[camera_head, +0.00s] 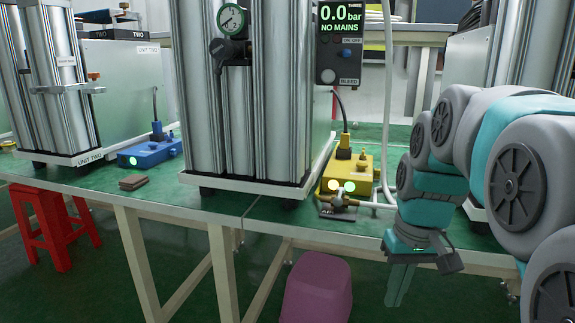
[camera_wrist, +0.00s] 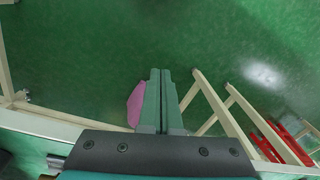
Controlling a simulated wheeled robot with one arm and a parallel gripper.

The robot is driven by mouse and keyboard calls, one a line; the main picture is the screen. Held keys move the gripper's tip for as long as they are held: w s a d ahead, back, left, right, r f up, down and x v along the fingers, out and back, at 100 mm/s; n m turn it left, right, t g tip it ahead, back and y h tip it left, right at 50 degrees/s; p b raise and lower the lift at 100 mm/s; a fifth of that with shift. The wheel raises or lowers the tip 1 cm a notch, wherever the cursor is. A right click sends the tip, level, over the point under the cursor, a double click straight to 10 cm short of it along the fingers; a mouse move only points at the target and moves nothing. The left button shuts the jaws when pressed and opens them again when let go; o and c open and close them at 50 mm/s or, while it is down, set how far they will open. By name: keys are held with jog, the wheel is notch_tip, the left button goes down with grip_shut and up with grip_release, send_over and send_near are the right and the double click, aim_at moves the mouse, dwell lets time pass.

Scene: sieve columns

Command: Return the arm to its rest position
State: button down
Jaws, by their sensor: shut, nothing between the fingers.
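My gripper (camera_head: 398,286) hangs at the end of my grey and teal arm at the right of the head view, in front of the bench's front edge. Its fingers point down and are shut with nothing between them. In the wrist view the closed fingers (camera_wrist: 161,100) point out over the green floor. The arm is bent, with its upper links close to the camera at the right edge. The gripper touches nothing that I can see.
The green bench (camera_head: 275,215) carries silver columns (camera_head: 245,110), a blue box (camera_head: 150,151) and a yellow box (camera_head: 347,172). A brass valve (camera_head: 339,201) sits near the bench edge.

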jog(key=s+a+f+g, duration=0.1)
jog(key=s+f, duration=0.5)
jog(key=s, duration=0.4)
jog(key=s+a+f+g+h, duration=0.1)
jog(key=s+a+f, duration=0.1)
jog(key=s+f, duration=0.4)
jog(key=s, duration=0.4)
jog(key=shift+s+a+f+m, duration=0.2)
jog(key=shift+s+f+m, duration=0.1)
jog(key=shift+f, duration=0.05)
dwell(0.5)
